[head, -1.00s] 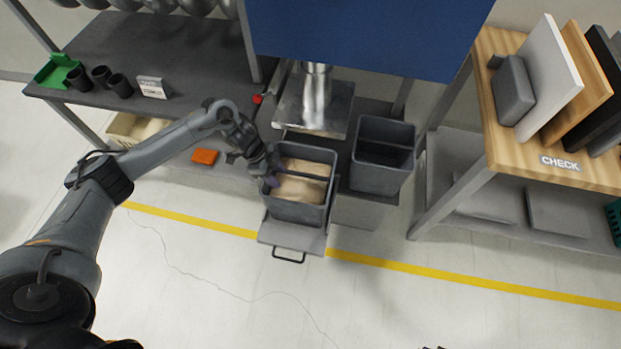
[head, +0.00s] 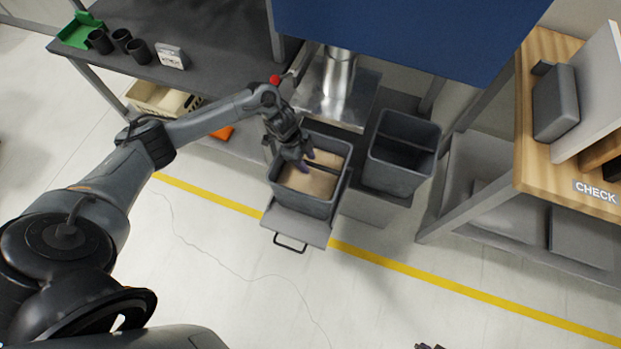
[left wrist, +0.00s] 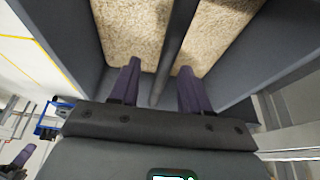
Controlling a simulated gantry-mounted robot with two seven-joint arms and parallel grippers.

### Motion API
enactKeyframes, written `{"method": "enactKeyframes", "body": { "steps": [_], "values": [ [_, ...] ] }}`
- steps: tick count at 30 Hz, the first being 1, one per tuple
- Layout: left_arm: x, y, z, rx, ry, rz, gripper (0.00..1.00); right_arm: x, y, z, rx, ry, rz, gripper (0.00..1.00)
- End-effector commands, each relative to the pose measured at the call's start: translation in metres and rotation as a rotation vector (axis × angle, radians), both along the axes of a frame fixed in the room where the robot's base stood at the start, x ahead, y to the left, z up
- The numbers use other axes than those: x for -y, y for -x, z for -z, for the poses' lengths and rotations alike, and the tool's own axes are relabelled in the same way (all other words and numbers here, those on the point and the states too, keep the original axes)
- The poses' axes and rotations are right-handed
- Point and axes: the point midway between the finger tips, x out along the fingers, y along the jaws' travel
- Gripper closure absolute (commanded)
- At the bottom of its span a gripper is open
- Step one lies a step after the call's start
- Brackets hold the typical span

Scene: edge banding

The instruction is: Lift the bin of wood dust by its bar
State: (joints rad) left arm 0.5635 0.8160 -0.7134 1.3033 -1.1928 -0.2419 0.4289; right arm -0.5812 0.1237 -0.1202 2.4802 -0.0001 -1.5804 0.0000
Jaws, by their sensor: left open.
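The grey bin of wood dust (head: 302,208) sits on a pulled-out drawer, filled with tan dust on both sides of a dark bar (head: 322,167). My left gripper (head: 303,163) is open above the bin, near the bar. Only dark purple tips, apparently of my right gripper (head: 428,346), show at the bottom edge of the head view.
An empty grey bin (head: 398,178) stands close to the right. A metal duct (head: 337,85) and a blue panel (head: 410,35) are behind and above. A drawer handle (head: 290,243) sticks out in front. The floor in front is clear.

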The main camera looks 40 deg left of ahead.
Motion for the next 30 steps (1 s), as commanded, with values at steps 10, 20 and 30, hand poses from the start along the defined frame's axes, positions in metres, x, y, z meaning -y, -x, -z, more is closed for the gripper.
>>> {"method": "enactKeyframes", "body": {
  "steps": [10, 20, 30],
  "values": [
    [0.015, -0.010, 0.038, -0.001, 0.000, -0.001, 0.53, -0.002, 0.000, 0.017, 0.001, -0.008, 0.006, 1.00],
    [0.016, -0.011, 0.040, 0.000, 0.000, 0.000, 0.53, -0.002, -0.001, 0.017, 0.001, -0.007, 0.005, 1.00],
    [0.016, -0.011, 0.042, 0.000, 0.000, 0.000, 0.53, 0.001, -0.001, 0.017, 0.001, 0.003, -0.002, 1.00]
  ]
}}
